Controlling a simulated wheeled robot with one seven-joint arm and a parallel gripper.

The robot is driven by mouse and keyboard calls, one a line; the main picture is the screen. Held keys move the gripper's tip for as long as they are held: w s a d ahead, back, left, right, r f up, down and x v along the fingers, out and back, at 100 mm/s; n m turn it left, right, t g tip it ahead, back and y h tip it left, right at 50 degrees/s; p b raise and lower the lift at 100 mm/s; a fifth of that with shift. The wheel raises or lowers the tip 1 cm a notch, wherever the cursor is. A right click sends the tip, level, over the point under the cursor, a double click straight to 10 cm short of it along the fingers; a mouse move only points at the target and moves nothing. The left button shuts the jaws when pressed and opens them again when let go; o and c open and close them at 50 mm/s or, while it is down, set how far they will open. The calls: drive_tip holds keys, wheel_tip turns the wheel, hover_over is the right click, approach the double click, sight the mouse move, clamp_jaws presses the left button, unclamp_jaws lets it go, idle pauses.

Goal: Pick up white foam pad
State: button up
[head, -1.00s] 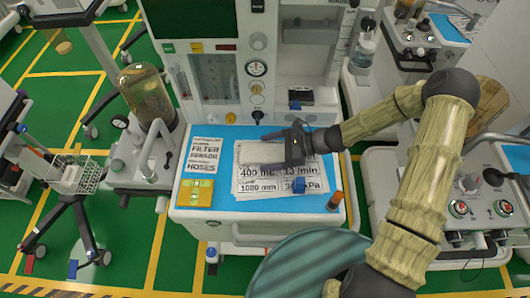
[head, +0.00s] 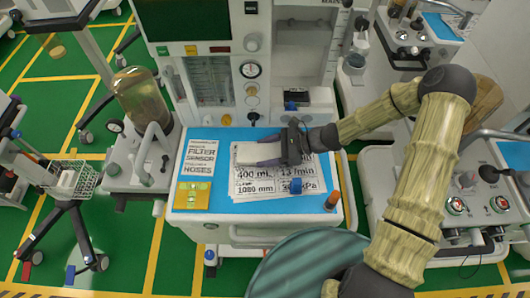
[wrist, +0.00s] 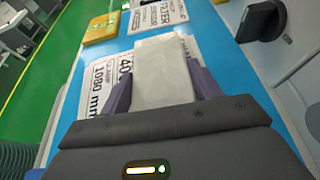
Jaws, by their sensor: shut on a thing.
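The white foam pad (head: 250,152) is a pale flat block over the printed sheets on the blue top of the cart. In the wrist view the pad (wrist: 160,72) lies lengthwise between the two purple-grey fingers of my gripper (wrist: 163,92). One finger is against each long side, and the gripper is shut on the pad. In the head view my gripper (head: 268,158) reaches in from the right. Whether the pad touches the sheets beneath it I cannot tell.
Printed sheets (head: 262,186) lie under and in front of the pad, with another sheet (head: 200,160) to the left. A yellow box (head: 192,194) sits at front left. A blue knob-like item (head: 295,186) and an orange-topped cylinder (head: 332,200) are at right. The machine's panel (head: 215,90) rises behind.

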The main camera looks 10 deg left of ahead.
sight(266, 153)
wheel_tip(266, 153, up, 9)
drive_tip(key=shift+r, duration=0.2)
drive_tip(key=shift+f, duration=0.1)
idle(0.7)
